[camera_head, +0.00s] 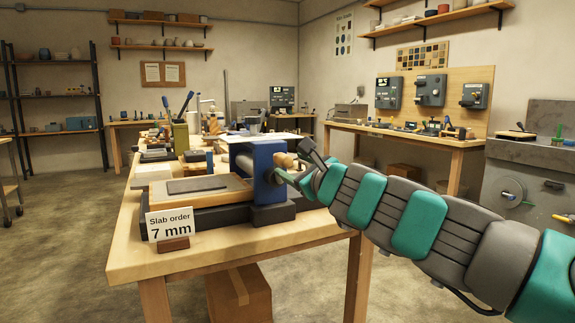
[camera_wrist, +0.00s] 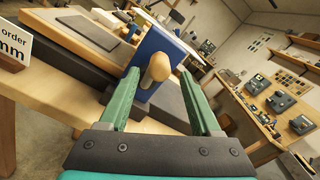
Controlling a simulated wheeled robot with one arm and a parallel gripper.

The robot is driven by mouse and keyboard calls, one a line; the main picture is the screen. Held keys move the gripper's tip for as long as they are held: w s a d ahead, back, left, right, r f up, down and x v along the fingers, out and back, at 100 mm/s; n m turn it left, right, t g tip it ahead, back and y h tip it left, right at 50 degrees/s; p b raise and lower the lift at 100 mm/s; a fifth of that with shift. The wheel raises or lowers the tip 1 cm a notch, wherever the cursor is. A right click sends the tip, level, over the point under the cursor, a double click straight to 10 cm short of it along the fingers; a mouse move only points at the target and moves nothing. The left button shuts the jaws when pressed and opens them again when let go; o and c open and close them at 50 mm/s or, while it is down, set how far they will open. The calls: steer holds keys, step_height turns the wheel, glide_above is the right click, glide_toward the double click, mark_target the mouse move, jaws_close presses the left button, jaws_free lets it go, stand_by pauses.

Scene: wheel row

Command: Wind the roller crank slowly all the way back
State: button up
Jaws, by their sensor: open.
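The slab roller has a blue end frame (camera_head: 268,172) on a dark base at the front of the workbench. Its wooden crank handle (camera_head: 285,161) sticks out from the right side of the frame. In the wrist view the rounded knob (camera_wrist: 158,68) lies between the two green fingers of my gripper (camera_wrist: 160,95), which stand apart with a gap to either side. I cannot tell whether a finger touches the knob. In the head view my gripper (camera_head: 290,172) is at the crank, and the arm partly hides the crank arm. A grey slab (camera_head: 197,184) lies on the roller's wooden bed.
A sign reading "Slab order 7 mm" (camera_head: 170,225) stands at the bench's front left. Tools in a holder (camera_head: 181,134) and other items crowd the bench behind the roller. A cardboard box (camera_head: 240,295) sits below. A side bench (camera_head: 430,137) stands at the right.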

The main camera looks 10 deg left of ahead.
steer(key=shift+v, duration=1.85)
